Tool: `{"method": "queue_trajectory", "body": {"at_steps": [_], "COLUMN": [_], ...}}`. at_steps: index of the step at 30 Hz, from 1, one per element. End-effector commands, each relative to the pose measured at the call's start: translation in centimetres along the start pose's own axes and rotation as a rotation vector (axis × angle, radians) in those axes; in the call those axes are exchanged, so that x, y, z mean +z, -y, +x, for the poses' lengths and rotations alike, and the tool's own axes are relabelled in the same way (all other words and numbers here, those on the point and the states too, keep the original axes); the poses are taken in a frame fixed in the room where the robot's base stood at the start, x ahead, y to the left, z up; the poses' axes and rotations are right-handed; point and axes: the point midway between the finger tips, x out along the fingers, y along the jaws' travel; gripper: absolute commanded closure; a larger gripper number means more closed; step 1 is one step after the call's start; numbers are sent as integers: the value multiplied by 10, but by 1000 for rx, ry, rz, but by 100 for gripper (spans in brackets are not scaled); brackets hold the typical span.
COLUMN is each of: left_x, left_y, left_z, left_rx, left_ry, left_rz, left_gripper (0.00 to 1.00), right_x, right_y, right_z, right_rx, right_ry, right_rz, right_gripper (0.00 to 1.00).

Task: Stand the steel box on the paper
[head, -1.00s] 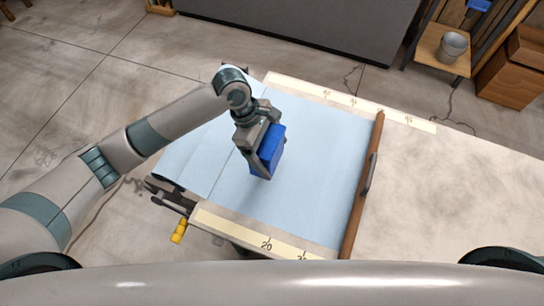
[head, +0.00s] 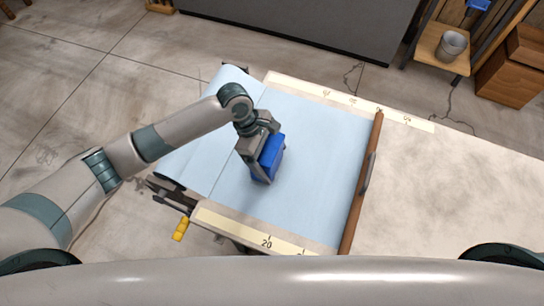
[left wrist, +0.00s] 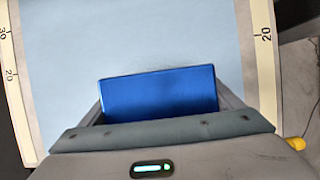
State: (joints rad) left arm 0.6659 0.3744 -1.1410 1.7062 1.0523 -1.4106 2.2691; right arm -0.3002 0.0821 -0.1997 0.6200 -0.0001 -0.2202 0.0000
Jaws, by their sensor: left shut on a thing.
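A blue box (head: 270,157), the only box at the paper, is held by my left gripper (head: 262,172). Its blue face (left wrist: 158,92) fills the space between the fingers in the left wrist view. The light blue paper (head: 310,150) lies spread over the table, and it also shows in the left wrist view (left wrist: 130,35). The box is upright over the left-middle part of the paper. I cannot tell whether its bottom touches the paper. My right gripper is not in view.
Pale measuring strips (head: 345,100) run along the paper's far and near edges. A brown wooden bar (head: 362,190) with a handle crosses its right side. A yellow-handled crank (head: 180,229) sticks out at the near left. The paper right of the box is clear.

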Motion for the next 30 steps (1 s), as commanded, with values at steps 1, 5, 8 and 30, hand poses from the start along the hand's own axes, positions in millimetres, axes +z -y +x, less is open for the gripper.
{"method": "queue_trajectory", "body": {"at_steps": [1,5,8,30], "left_x": [1,0,0,-1], "left_y": [-1,0,0,-1], "left_z": [-1,2,2,-54], "left_rx": [2,0,0,4], "left_ry": [1,1,0,0], "left_rz": [1,0,0,2], "left_gripper": [55,9,0,0], "right_x": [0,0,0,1], "right_y": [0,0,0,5], "right_z": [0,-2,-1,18], "right_rx": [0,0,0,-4], "right_ry": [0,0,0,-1], "right_rz": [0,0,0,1], "right_gripper": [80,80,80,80]}}
